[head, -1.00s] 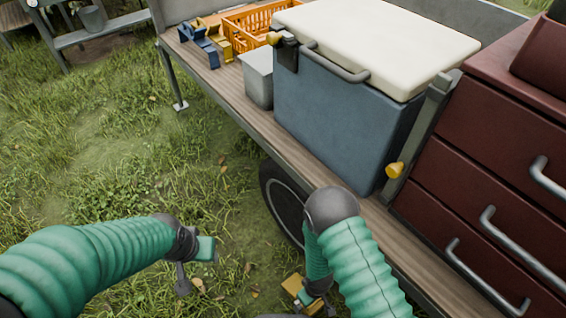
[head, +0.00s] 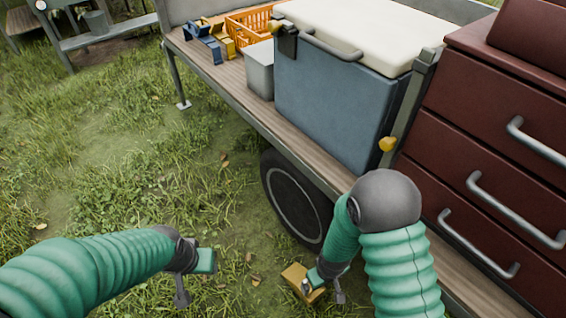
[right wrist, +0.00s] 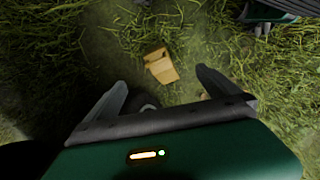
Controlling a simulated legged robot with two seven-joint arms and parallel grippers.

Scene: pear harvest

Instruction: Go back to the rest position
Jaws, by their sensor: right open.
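My right gripper (right wrist: 161,80) is open and empty in the right wrist view, its two dark fingers spread wide. In the head view it (head: 325,290) hangs low beside the trailer wheel, below my bent right arm. A yellow block-like object (right wrist: 160,66) lies on the grass beyond the fingers, apart from them. It also shows in the head view (head: 296,277), partly covered by the right gripper. My left gripper (head: 192,277) is over the grass at lower left, with nothing seen in it. Its finger gap cannot be made out.
A wooden trailer bed (head: 235,83) holds a blue cooler (head: 325,110) with a white lid, a grey bin (head: 260,70), an orange crate (head: 250,25) and a dark red drawer cabinet (head: 480,150). The trailer wheel (head: 292,200) is near my right arm. Open grass lies left.

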